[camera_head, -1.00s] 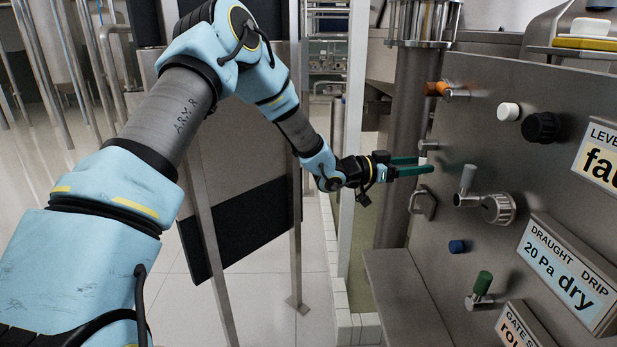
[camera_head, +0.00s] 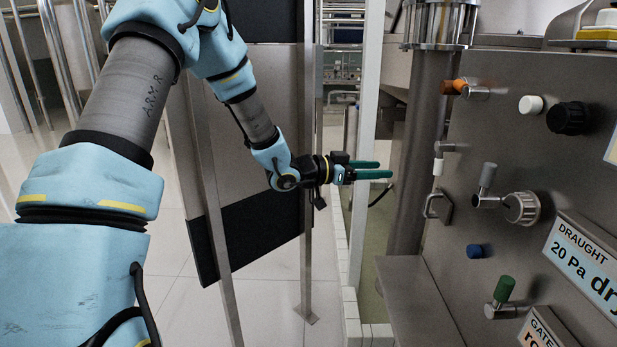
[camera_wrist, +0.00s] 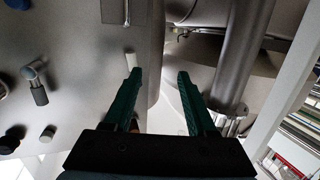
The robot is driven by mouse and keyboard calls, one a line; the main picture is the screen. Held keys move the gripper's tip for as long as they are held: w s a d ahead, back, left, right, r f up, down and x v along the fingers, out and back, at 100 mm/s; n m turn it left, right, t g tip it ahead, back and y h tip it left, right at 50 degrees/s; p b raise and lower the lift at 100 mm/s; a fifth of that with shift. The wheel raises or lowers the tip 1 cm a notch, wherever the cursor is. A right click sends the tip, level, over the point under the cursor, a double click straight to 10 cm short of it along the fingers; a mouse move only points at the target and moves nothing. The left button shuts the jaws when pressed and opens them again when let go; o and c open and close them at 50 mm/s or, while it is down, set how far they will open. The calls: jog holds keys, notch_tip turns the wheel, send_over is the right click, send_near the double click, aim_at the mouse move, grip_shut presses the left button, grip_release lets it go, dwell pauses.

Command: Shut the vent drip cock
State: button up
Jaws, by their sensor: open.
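Small lever cocks stick out of the grey panel (camera_head: 480,120); no readable label shows which is the vent drip cock. The one nearest my gripper (camera_head: 385,169) has a white handle (camera_head: 437,167) hanging straight down from a metal stub. That handle also shows in the wrist view (camera_wrist: 130,60), by the left fingertip and not between the fingers. An orange-handled cock (camera_head: 453,87) points sideways left. My gripper is open and empty, its green fingers pointing at the panel, apart from it.
A square metal pull (camera_head: 437,206), a ridged knob (camera_head: 522,208), a black knob (camera_head: 568,118) and a blue button (camera_head: 475,251) are close by. A draught sign (camera_head: 585,262) reads 20 Pa, its right part cut off. A ledge (camera_head: 415,300) juts out below; a vertical pipe (camera_head: 415,150) stands behind.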

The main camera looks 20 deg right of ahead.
jog(key=w+a+f+n+t+y, duration=0.3)
jog(key=w+a+n+t+y, duration=0.2)
jog(key=w+a, duration=0.4)
jog(key=shift+w+a+t+y, duration=0.15)
jog(key=shift+a+t+y, duration=0.5)
jog(key=shift+a, duration=1.55)
